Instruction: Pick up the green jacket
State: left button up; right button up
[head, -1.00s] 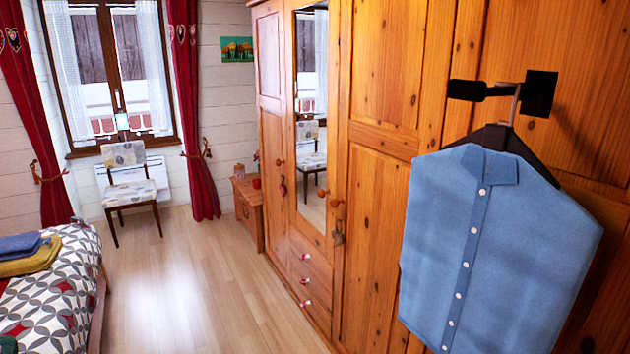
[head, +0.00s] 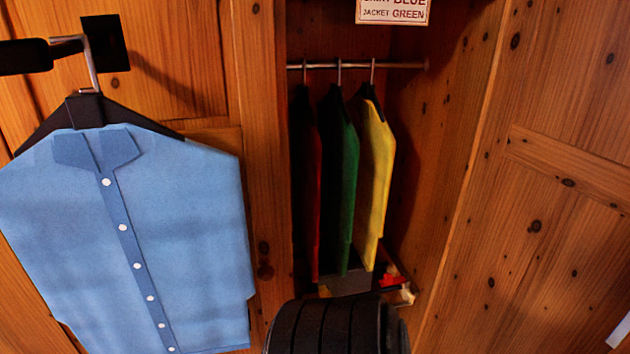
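The green jacket (head: 345,190) hangs on a dark hanger from a metal rail (head: 400,65) in the open wardrobe. It hangs edge-on between a red garment (head: 307,190) on its left and a yellow garment (head: 376,180) on its right. Its lower end shows above a grey shape (head: 345,283). A blue shirt (head: 160,240) with white buttons hangs on a black hanger at the front left, outside the compartment. A dark ribbed part at the bottom centre looks like mine. I cannot make out either gripper's fingertips, and nothing touches the green jacket.
A sign (head: 393,12) at the top reads JACKET GREEN, with a partly cut line ending in BLUE. A wooden panel (head: 560,180) stands at the right. Small red items (head: 392,281) lie low in the compartment.

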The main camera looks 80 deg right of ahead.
aim_at(339, 136)
jog(key=z, duration=2.75)
jog(key=j, duration=0.1)
